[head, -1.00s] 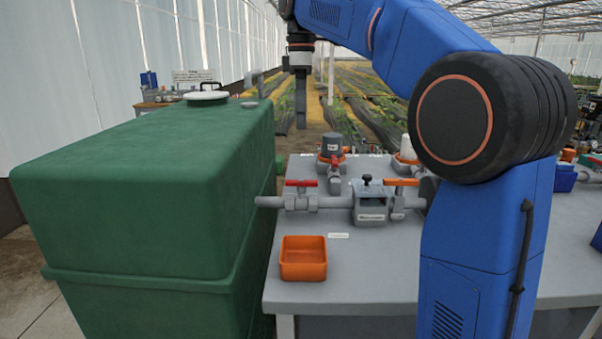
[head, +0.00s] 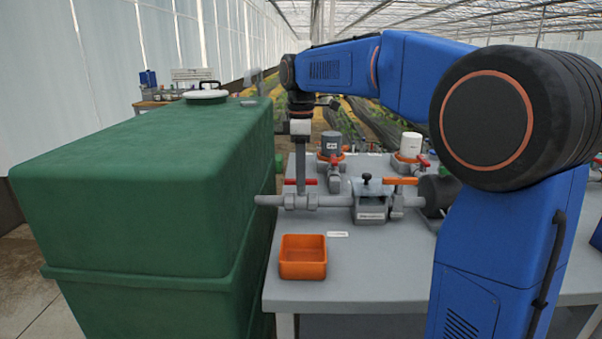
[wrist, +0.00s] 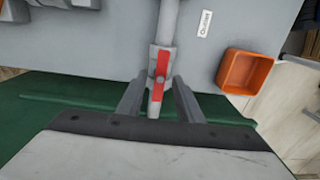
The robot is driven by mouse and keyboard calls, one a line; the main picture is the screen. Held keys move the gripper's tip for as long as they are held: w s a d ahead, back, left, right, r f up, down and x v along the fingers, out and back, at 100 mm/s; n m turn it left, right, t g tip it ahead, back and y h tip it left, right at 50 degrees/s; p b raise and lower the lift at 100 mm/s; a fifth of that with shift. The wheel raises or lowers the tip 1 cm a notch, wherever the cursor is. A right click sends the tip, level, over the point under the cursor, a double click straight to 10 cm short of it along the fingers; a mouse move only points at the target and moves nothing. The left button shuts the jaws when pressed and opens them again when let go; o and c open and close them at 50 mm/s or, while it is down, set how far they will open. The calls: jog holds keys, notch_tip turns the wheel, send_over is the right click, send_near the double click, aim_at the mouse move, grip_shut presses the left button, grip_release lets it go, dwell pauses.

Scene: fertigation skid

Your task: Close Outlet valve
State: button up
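The valve with a red lever handle (head: 289,182) sits on the grey pipe beside the green tank, and its lever lies along the pipe. In the wrist view the red handle (wrist: 158,76) shows from above, near a label reading "Outlet" (wrist: 204,24). My gripper (wrist: 158,86) is open, with one finger on each side of the handle and gaps between. In the head view my gripper (head: 307,184) points down over this valve and covers part of its handle.
A large green tank (head: 140,190) stands left of the grey bench (head: 370,270). An orange bin (head: 303,258) sits in front of the pipe. A dosing pump (head: 331,145) stands behind.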

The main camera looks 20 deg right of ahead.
jog(key=shift+f, duration=0.3)
grip_shut()
